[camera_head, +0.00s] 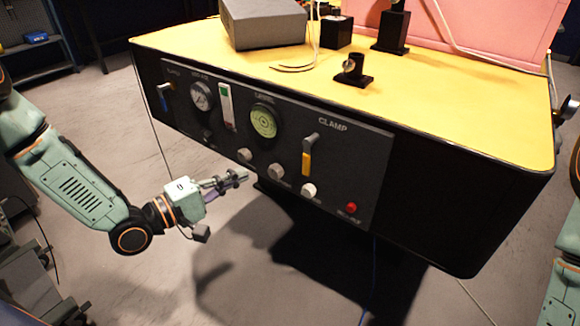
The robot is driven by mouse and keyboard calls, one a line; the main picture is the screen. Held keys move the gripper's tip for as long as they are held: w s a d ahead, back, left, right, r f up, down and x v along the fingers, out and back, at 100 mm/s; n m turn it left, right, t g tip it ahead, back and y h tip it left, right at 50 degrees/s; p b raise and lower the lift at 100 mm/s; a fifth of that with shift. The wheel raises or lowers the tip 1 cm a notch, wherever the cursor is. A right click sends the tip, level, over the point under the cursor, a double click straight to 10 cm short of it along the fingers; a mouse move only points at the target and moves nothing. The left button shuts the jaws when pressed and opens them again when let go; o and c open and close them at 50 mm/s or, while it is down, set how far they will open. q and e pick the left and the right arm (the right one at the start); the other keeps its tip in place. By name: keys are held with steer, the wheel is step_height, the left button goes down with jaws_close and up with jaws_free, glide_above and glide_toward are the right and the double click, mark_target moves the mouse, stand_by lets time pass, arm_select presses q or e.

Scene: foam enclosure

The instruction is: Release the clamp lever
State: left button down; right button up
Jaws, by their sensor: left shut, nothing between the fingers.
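The clamp lever (307,161) is on the dark front panel (340,187), under the word CLAMP. Its yellow grip hangs down from a grey bracket, close to upright. My left gripper (240,175) is shut and empty. It is in front of and below the panel, to the left of the lever and apart from it in the picture, near the left white knob. My right gripper is not in view; only a part of my right arm shows at the right edge.
The panel also carries a blue-handled lever (164,97), a gauge (202,96), a round green display (264,121), a white knob (308,190) and a red button (351,208). A grey box (264,24) and black fixtures stand on the yellow top (450,95). Floor in front is open.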

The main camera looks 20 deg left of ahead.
arm_select(q)
steer(key=shift+w+f, duration=0.1)
steer(key=shift+w, duration=0.05)
steer(key=w+d+b, duration=0.6)
steer(key=d, duration=0.3)
steer(key=shift+w+d, duration=0.2)
steer(key=shift+w, duration=0.1)
stand_by(0.6)
steer(key=shift+s+d+n, duration=0.1)
steer(key=shift+d+n, duration=0.05)
steer(key=shift+n, duration=0.15)
